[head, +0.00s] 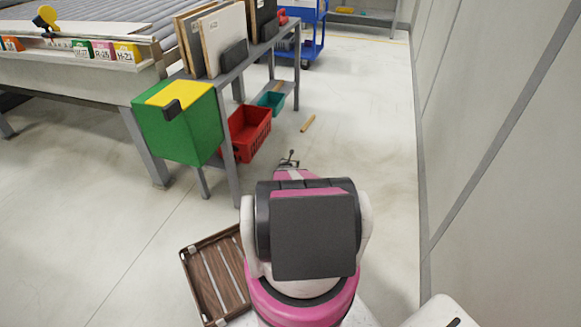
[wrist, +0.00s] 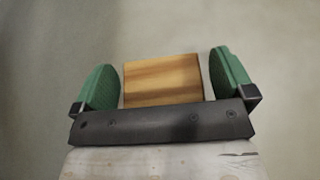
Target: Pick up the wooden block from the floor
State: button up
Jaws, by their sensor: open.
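In the wrist view a light-brown wooden block (wrist: 163,80) appears between the two green finger pads of my gripper (wrist: 162,60). My gripper is open, with a narrow gap showing on each side of the block. The dark bar of the gripper covers the block's near edge. I cannot tell how far the block is from the fingertips. In the head view my gripper (head: 289,159) is low over the floor, partly hidden by my arm. A narrow wooden piece (head: 308,123) lies on the floor beyond it; I cannot tell if it is the same block.
A red crate (head: 262,141) and a teal bin (head: 272,101) stand left of the gripper, by a grey bench with a green-and-yellow box (head: 178,135). A brown slatted tray (head: 191,273) is at lower left. A wall runs along the right. Floor ahead is mostly clear.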

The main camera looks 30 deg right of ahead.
jog(key=shift+d, duration=0.1)
jog(key=c, duration=0.9)
